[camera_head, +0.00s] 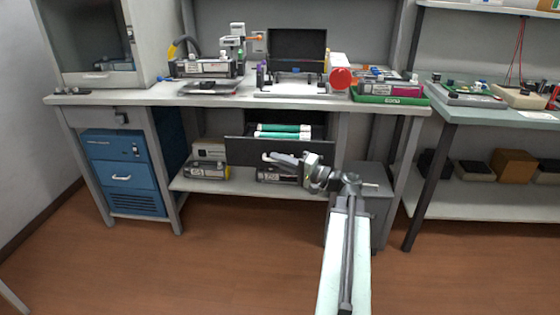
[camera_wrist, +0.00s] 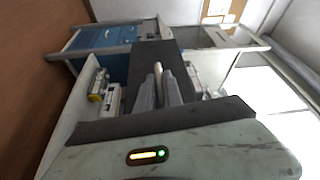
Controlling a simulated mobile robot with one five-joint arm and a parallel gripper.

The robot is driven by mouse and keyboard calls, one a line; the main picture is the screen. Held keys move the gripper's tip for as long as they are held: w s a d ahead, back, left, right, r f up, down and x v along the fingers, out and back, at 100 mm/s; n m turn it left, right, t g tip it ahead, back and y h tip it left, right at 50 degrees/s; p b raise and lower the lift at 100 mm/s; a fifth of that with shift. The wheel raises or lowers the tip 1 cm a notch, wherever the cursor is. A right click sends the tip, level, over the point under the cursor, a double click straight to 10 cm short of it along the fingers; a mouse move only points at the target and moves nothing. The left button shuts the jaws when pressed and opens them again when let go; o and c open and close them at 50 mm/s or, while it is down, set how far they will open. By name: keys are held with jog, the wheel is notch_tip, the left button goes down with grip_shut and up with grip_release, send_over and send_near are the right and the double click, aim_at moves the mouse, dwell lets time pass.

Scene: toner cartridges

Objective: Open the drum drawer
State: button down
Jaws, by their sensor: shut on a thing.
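The drum drawer (camera_head: 240,150) hangs under the middle of the workbench. It has a dark front panel and stands pulled out, with green-and-white drums (camera_head: 284,131) showing inside above its front edge. In the wrist view the dark drawer front (camera_wrist: 150,55) lies ahead of my fingers. My gripper (camera_head: 270,158) is at the drawer front, reaching in from the lower right. In the wrist view my gripper (camera_wrist: 160,88) is shut on a pale handle bar (camera_wrist: 158,69) at the fingertips. My fingers partly hide the handle.
Toner cartridges (camera_head: 207,170) sit on the low shelf below the drawer. A blue cabinet (camera_head: 121,172) stands at left. The bench top (camera_head: 130,99) carries several devices and a green tray (camera_head: 390,99). A grey box (camera_head: 374,205) stands right of my arm. The floor in front is clear.

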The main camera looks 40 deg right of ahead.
jog(key=shift+a, duration=0.25)
jog(key=c, duration=1.5)
grip_release()
jog(key=shift+w, duration=0.1)
jog(key=v, duration=0.8)
jog(key=shift+b, duration=0.3)
jog(key=shift+w, duration=0.1)
